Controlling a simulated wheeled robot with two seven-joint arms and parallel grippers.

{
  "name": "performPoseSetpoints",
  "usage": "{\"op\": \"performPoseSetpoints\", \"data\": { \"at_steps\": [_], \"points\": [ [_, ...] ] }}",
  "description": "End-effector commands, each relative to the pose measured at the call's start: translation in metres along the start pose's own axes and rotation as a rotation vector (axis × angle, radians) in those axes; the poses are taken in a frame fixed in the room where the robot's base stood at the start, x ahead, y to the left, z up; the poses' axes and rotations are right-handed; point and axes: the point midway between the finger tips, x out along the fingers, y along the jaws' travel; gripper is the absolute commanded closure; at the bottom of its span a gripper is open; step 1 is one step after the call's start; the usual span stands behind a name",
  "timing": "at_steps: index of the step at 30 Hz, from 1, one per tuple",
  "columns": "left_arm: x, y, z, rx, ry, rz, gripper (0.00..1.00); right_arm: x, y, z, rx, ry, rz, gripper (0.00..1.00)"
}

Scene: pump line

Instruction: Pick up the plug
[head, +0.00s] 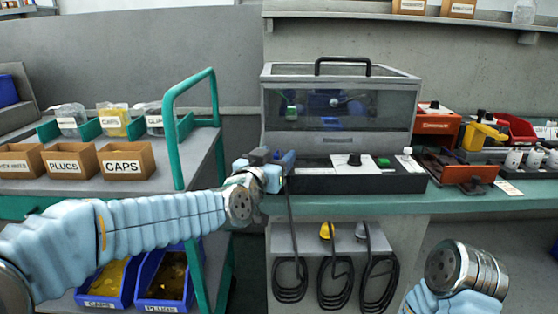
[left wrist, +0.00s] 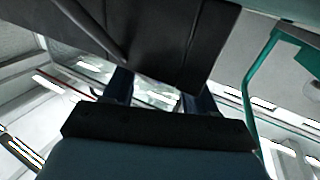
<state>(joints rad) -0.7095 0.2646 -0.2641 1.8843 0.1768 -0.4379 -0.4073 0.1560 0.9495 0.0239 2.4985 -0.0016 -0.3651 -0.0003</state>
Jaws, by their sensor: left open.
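My left gripper (head: 284,159) is at the front edge of the bench, by the left end of the black control panel. In the left wrist view its two dark blue fingers (left wrist: 160,88) stand apart, with a dark surface close beyond them. A black cable (head: 291,215) runs up from a coil to beside this gripper; its upper end is hidden, and I cannot tell whether a plug is there. Under the bench, a yellow plug (head: 326,231) and a pale plug (head: 361,231) top two other cables. My right gripper is out of view.
A clear-fronted machine (head: 340,105) stands behind the control panel (head: 340,182). A green-handled cart (head: 172,130) is at left, with boxes marked PLUGS (head: 68,166) and CAPS (head: 122,166). Orange fixtures (head: 460,172) sit on the bench at right.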

Motion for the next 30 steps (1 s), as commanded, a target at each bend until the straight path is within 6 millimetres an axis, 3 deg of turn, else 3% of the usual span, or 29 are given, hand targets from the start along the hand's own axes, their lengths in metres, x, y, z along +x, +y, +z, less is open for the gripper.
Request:
{"op": "performPoseSetpoints", "data": {
  "at_steps": [4,11,22,30],
  "points": [
    [0.0154,0.0008,-0.0009,0.001,0.0,0.002,0.43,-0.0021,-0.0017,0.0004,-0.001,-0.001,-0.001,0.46],
    [0.0167,0.0008,-0.0006,-0.001,0.0,0.002,0.43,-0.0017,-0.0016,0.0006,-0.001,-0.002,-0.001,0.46],
    [0.0164,0.0008,-0.0007,-0.001,0.001,0.002,1.0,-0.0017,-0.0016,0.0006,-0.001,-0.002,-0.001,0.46],
    [0.0163,0.0008,-0.003,0.0,0.002,0.002,1.0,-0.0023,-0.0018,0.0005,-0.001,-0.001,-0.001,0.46]
  ]
}}
